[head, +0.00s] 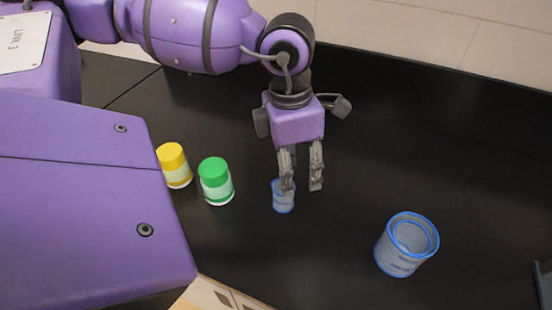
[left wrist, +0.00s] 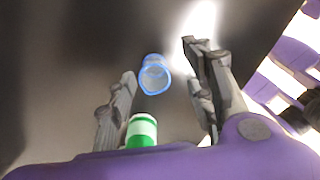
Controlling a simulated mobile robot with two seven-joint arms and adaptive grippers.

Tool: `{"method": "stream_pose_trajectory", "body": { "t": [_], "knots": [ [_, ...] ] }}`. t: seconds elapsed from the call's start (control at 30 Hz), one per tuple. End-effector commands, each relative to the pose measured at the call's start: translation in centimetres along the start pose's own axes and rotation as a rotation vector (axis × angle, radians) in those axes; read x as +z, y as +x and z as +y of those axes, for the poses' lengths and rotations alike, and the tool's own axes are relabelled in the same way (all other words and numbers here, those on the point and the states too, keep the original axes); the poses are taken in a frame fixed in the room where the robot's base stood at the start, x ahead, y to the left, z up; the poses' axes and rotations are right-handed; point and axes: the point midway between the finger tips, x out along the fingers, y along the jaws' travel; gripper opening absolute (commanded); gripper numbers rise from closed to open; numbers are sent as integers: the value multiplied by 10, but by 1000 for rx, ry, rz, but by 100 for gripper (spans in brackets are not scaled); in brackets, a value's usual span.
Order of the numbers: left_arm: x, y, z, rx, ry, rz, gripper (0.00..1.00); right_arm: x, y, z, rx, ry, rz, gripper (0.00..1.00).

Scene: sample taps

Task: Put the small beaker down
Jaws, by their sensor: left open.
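The small beaker (head: 283,197) is clear with blue edges and stands upright on the black bench. My left gripper (head: 302,187) is open just above and behind it, with one finger overlapping the beaker's rim in the head view. In the left wrist view the small beaker (left wrist: 154,77) shows beyond and between the open fingers (left wrist: 160,95), apart from both. Nothing is held. My right gripper is not in view.
A green-capped jar (head: 216,182) and a yellow-capped jar (head: 174,166) stand left of the small beaker. A larger blue-edged beaker (head: 404,246) stands to the right. The bench between the two beakers is clear. A dark object (head: 543,284) is at the right edge.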

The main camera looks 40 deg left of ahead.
Motion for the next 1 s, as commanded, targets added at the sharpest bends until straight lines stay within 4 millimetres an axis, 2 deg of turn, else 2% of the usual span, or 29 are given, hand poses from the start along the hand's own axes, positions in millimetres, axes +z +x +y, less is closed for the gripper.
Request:
{"method": "stream_pose_trajectory", "body": {
  "t": [0.07,0.2,0.43,0.73,1.0],
  "knots": [
    [-10,-1,11,48,7,44,48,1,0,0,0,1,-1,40],
    [-20,4,16,65,7,83,48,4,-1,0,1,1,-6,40],
    [-22,29,17,63,6,85,48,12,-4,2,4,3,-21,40],
    [-25,70,20,61,6,82,48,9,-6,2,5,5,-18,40],
    [-25,77,21,61,5,80,48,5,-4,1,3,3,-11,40]
  ]
}}
